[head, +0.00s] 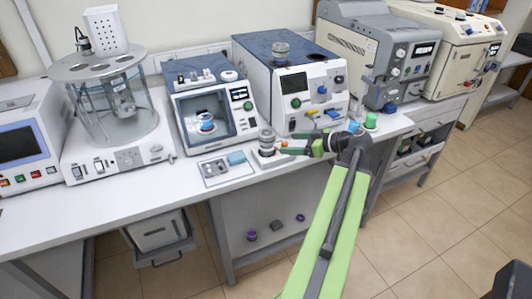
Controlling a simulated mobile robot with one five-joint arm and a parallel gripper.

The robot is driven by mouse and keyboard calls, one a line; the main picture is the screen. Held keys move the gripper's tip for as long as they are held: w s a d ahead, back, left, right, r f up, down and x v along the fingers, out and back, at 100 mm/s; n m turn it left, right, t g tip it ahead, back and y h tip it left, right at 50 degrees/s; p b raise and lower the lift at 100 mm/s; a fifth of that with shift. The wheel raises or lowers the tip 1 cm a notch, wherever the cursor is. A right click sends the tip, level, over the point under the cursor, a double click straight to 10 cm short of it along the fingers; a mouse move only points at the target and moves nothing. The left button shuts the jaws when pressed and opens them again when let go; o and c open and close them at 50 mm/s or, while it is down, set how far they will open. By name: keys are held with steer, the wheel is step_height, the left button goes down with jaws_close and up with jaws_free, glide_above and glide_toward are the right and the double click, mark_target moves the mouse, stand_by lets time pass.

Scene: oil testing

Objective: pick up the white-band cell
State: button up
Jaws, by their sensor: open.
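A small metal cell with a pale band (267,142) stands upright on a low pale base near the front edge of the bench; I take it for the white-band cell. My gripper (285,149) reaches in from the right at about the cell's height, its fingers pointing left at the cell. The jaws are open. The fingertips are very close to the cell's right side; whether they touch it or stand around it is too small to tell.
A blue-banded cell (206,122) sits inside the open-fronted tester (214,105). A grey cell (281,52) stands on the blue-topped machine (295,85) behind. A small tray (227,171) lies left of the pale-band cell. Green (371,120) and blue (353,126) items stand to the right.

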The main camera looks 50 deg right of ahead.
mark_target(268, 143)
steer(key=b+x, duration=0.1)
steer(key=x, duration=0.5)
steer(key=shift+w+a, duration=0.1)
steer(key=b+x, duration=0.2)
steer(key=x, duration=0.3)
steer(key=shift+w+f+b, duration=0.1)
steer(key=shift+f+b, duration=0.1)
steer(key=shift+b, duration=0.15)
steer(key=shift+r, duration=0.1)
jaws_close()
steer(key=shift+r, duration=0.15)
step_height(268, 143, up, 10)
steer(key=p, duration=1)
